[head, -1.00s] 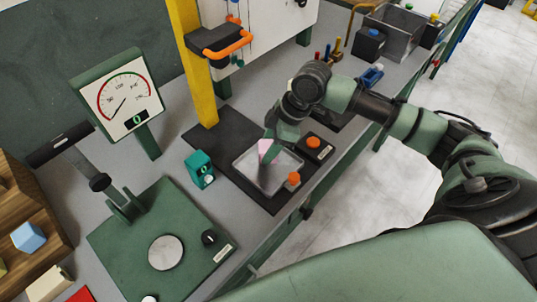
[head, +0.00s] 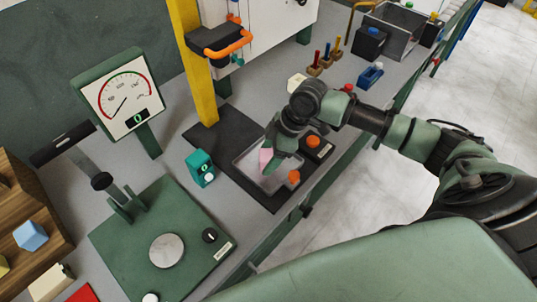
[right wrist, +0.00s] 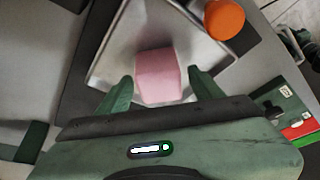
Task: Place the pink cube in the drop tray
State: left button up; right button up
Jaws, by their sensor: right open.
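The pink cube (right wrist: 158,75) shows in the right wrist view, over or in the grey metal tray (right wrist: 104,62), between and just beyond my fingertips. My right gripper (right wrist: 154,85) is open, with one green finger on each side of the cube's near end. Whether the cube rests on the tray floor is hard to tell. In the head view the cube (head: 265,160) is partly hidden by my right gripper (head: 277,165), which reaches down into the tray (head: 252,181). My left gripper does not show.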

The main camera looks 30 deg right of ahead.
jog(key=b+v, duration=0.1)
jog(key=v, duration=1.1)
jog(key=shift+r+b, duration=0.15)
jog(key=shift+b, duration=0.15)
